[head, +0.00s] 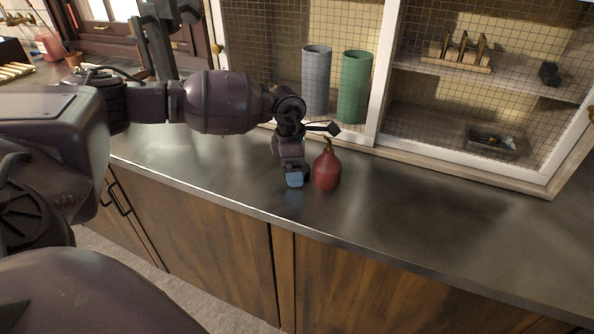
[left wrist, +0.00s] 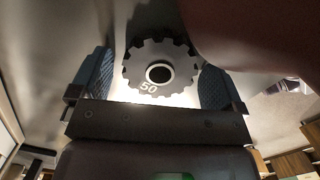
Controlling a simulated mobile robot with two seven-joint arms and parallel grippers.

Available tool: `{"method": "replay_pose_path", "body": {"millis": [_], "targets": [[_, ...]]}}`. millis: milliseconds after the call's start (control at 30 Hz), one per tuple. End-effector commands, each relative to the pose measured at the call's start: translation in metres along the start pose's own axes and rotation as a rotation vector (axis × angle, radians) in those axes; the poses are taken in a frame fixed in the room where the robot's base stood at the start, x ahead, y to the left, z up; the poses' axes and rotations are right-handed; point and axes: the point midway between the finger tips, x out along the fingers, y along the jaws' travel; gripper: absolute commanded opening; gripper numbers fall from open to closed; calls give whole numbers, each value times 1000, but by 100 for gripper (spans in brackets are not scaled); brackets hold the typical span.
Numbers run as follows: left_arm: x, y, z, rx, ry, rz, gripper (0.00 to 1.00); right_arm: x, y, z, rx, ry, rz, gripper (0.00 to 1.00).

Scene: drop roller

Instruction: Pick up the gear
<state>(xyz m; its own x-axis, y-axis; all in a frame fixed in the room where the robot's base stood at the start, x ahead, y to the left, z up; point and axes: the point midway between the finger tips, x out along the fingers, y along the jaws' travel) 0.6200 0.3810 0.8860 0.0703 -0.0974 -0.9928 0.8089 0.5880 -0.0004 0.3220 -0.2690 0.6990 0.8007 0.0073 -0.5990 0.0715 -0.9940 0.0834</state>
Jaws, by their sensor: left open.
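The gear (left wrist: 158,50) is a dark grey toothed disc marked 50 with a central hole. In the left wrist view it lies flat on the metal counter, between the blue pads of my left gripper (left wrist: 155,68). The jaws are open, with a visible gap at each side of the gear. In the head view my left gripper (head: 296,180) points down low over the counter, and the gear is hidden there. My right gripper is not in view.
A red oil can (head: 327,173) stands on the counter (head: 420,215) right beside my left gripper; its reddish body (left wrist: 250,35) fills the wrist view's upper right. A mesh-fronted cabinet with grey (head: 316,82) and green (head: 354,88) cylinders stands behind. The counter's right side is clear.

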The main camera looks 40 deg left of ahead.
Motion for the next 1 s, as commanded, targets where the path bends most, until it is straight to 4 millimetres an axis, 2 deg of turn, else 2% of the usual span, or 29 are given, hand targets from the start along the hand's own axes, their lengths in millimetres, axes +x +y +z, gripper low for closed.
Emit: {"method": "replay_pose_path", "body": {"millis": [67, 500, 767, 867, 1000], "targets": [[-1, 0, 0, 0, 0, 1, 95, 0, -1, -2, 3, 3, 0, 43], [-2, 0, 0, 0, -1, 1, 31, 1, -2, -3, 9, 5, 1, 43], [-4, 0, 1, 0, -2, 2, 31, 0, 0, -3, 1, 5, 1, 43], [-12, 1, 2, 0, -3, 3, 31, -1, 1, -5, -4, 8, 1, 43], [-35, 1, 4, 1, -4, 7, 31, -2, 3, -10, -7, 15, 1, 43]]}}
